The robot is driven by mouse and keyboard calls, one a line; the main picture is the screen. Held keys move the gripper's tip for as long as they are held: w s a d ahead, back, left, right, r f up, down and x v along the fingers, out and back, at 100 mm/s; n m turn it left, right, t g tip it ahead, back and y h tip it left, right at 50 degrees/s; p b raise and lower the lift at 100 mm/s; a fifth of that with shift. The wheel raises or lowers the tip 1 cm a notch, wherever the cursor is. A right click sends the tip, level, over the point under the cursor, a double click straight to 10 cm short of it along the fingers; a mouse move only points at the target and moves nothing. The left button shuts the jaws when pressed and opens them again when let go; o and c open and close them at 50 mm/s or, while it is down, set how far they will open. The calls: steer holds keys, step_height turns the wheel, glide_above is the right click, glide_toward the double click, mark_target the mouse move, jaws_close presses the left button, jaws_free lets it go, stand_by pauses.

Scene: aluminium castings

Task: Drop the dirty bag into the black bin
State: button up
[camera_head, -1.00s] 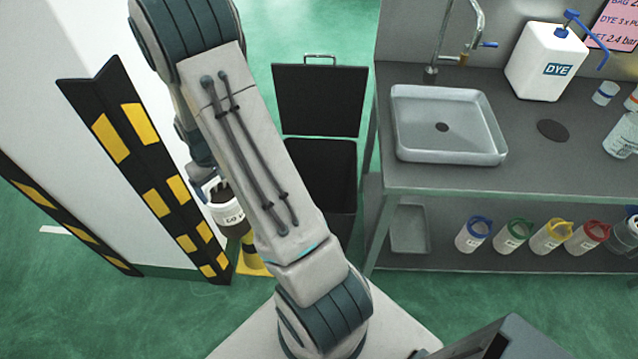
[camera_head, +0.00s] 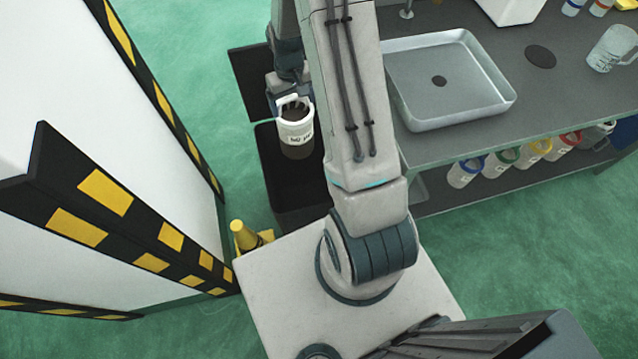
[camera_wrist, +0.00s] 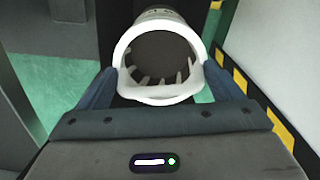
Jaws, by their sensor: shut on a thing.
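The dirty bag (camera_head: 297,138) is a white, round holder with dark contents and a label too small to read. My gripper (camera_head: 289,102) is shut on its upper part. In the wrist view the bag's open top (camera_wrist: 160,58) faces the camera between the two fingers of my gripper (camera_wrist: 158,88). The black bin (camera_head: 285,178) stands on the floor with its lid (camera_head: 248,80) open. In the head view the bag overlaps the bin's opening and appears above it. How high it hangs cannot be told. My arm hides the bin's right side.
A steel bench (camera_head: 470,132) with a sink tray (camera_head: 450,85) stands right of the bin, with several coloured-lid jugs (camera_head: 500,160) below. A white wall block with black-yellow edge guards (camera_head: 100,195) is at left.

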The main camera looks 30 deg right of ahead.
steer(key=w+d+f+b, duration=0.1)
steer(key=f+b, duration=0.3)
steer(key=b, duration=0.1)
steer(key=d+f+b, duration=0.1)
steer(key=f+b, duration=0.3)
steer(key=b, duration=0.1)
steer(key=w+d+f+b, duration=0.1)
steer(key=d+f+b, duration=0.1)
steer(key=f+b, duration=0.3)
steer(key=shift+w+d+f, duration=0.1)
steer(key=shift+w, duration=0.25)
steer(key=shift+f+b, duration=2.05)
steer(key=shift+f, duration=0.9)
